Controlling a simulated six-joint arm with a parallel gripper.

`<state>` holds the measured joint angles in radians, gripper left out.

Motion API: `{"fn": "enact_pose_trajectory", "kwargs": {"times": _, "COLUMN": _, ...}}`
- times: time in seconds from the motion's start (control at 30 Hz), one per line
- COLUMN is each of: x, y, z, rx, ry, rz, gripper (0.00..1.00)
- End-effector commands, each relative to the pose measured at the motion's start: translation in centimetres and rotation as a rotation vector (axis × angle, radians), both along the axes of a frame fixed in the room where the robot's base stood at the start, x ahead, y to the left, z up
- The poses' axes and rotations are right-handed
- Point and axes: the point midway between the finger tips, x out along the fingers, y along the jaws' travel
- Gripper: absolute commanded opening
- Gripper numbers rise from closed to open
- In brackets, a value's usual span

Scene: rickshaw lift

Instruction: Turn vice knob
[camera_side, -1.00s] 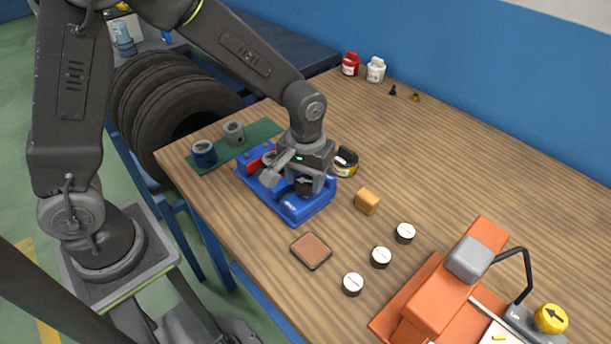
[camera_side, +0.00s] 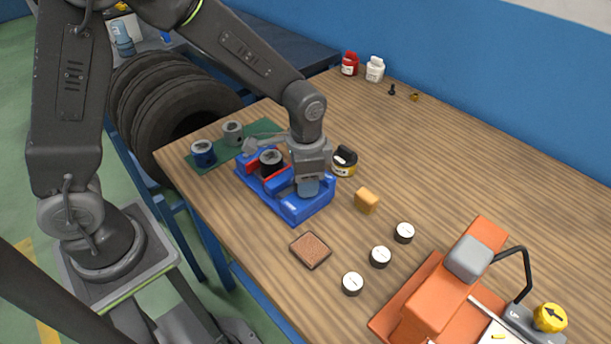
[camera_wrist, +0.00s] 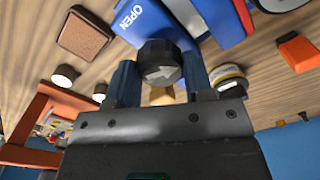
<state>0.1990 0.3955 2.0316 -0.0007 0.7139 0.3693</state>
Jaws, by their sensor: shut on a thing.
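The blue vice (camera_side: 298,208) sits on the wooden table in the side view. A dark cylinder (camera_side: 270,158) stands in it, beside its red jaw pad. In the wrist view the black vice knob (camera_wrist: 160,62), with a light arrow on its face, sits between my gripper's two blue-grey fingers (camera_wrist: 162,78). The vice body beside it reads OPEN (camera_wrist: 140,18). In the side view my gripper (camera_side: 308,188) is down at the vice's near right end and hides the knob. My gripper is shut on the knob.
A yellow block (camera_side: 367,200) and a black-and-yellow tin (camera_side: 344,162) stand close right of the vice. A brown square pad (camera_side: 310,250) and several round white-topped pucks (camera_side: 381,257) lie in front. A green mat (camera_side: 250,140) with two cups is behind left.

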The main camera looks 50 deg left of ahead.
Motion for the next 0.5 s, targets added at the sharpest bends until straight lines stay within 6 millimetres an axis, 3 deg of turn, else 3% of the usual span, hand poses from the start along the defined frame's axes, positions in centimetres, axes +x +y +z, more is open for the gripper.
{"fn": "enact_pose_trajectory", "kwargs": {"times": 0.5, "x": -0.15, "y": -0.02, "z": 0.03, "rx": 0.001, "ry": 0.003, "rz": -0.492, "gripper": 0.24}}
